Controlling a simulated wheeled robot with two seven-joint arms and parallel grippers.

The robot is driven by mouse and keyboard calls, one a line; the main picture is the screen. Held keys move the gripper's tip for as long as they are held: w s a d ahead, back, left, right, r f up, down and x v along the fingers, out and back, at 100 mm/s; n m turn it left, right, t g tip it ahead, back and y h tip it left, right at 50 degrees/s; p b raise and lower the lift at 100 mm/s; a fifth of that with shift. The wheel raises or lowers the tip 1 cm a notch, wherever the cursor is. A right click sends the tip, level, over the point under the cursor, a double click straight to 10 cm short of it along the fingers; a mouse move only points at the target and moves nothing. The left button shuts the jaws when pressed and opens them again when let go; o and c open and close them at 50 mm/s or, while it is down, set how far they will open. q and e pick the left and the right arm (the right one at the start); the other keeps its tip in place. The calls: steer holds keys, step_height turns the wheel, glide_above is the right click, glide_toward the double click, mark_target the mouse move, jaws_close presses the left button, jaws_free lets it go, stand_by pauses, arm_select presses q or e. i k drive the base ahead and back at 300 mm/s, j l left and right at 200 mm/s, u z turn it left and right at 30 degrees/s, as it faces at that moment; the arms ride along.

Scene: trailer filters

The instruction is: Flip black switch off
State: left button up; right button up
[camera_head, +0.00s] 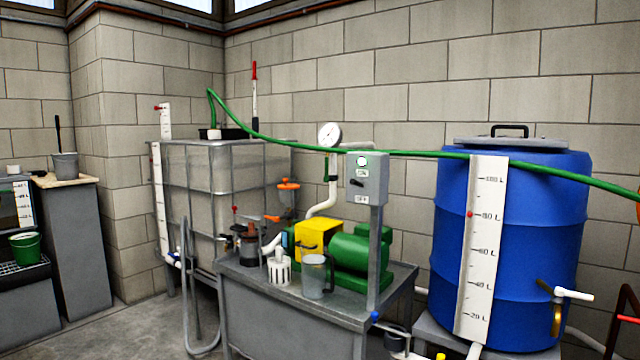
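A grey switch box (377,178) stands on a grey post behind the front edge of the pump table. The small black switch (356,182) is on its front, between an ON label above and an OFF label below. The black lever sticks out toward the left; it is too small to tell its exact setting. Neither of my grippers is in view.
The grey table (290,305) holds a green and yellow pump (350,250), a clear jug (314,276) and a white slotted part (279,268). A blue barrel (535,240) stands at right, a caged tank (215,190) behind left.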

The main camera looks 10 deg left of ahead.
mark_target(352, 181)
steer(key=i+j+z, duration=0.15)
steer(key=j, duration=0.2)
steer(key=i+j+z, duration=0.15)
steer(key=j, duration=0.25)
steer(key=i+j+z, duration=0.15)
steer(key=j, duration=0.25)
steer(key=i+j+z, duration=0.15)
steer(key=j, duration=0.25)
steer(key=i+j+z, duration=0.15)
steer(key=j, duration=0.3)
steer(key=i+j+z, duration=0.15)
steer(key=j, duration=0.3)
steer(key=j+z, duration=0.15)
steer(key=j, duration=0.3)
steer(key=i, duration=0.05)
